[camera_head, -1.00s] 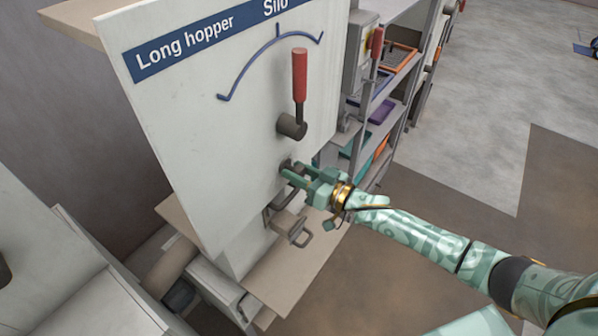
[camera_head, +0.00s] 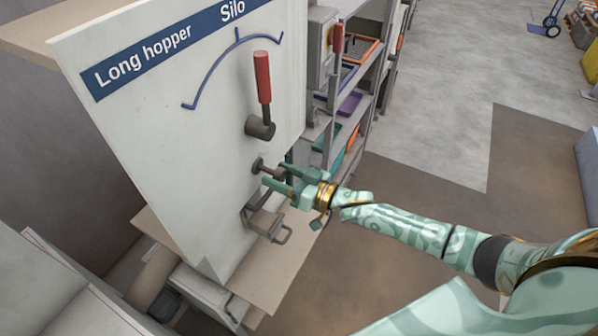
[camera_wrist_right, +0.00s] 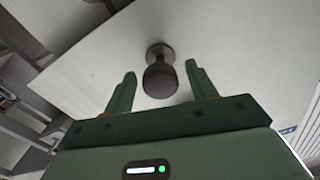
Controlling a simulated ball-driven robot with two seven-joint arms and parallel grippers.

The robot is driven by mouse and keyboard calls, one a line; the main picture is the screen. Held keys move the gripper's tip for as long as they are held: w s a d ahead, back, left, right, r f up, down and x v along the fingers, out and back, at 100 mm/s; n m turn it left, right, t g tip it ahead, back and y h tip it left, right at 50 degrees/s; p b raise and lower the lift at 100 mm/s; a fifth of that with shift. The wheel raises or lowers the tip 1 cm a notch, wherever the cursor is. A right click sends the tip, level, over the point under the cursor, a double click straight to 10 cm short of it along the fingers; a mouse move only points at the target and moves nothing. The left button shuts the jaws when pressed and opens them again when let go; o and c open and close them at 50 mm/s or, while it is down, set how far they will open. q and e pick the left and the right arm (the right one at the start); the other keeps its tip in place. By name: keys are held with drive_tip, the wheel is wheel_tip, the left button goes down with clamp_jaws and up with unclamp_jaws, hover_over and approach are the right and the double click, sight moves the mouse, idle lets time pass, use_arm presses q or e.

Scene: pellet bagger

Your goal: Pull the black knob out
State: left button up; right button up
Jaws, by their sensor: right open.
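The black knob (camera_head: 277,173) sticks out from the pale panel (camera_head: 190,150) below the red-handled lever. A short stem joins its head to a round collar at the panel. My right gripper (camera_head: 275,176) comes in from the right and is open, with its fingertips around the knob's head. In the right wrist view the knob (camera_wrist_right: 160,79) lies between the two spread fingers (camera_wrist_right: 160,72), with a visible gap on each side. My left gripper is not in view.
A red-handled lever (camera_head: 263,78) stands just above the knob, under a blue arc. A metal latch with a loop handle (camera_head: 268,225) is just below my gripper. Shelves with trays (camera_head: 350,105) stand behind the panel. Open floor (camera_head: 430,120) lies to the right.

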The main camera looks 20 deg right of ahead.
drive_tip(key=shift+s+d, duration=0.1)
drive_tip(key=v, duration=1.6)
drive_tip(key=shift+s+d, duration=0.1)
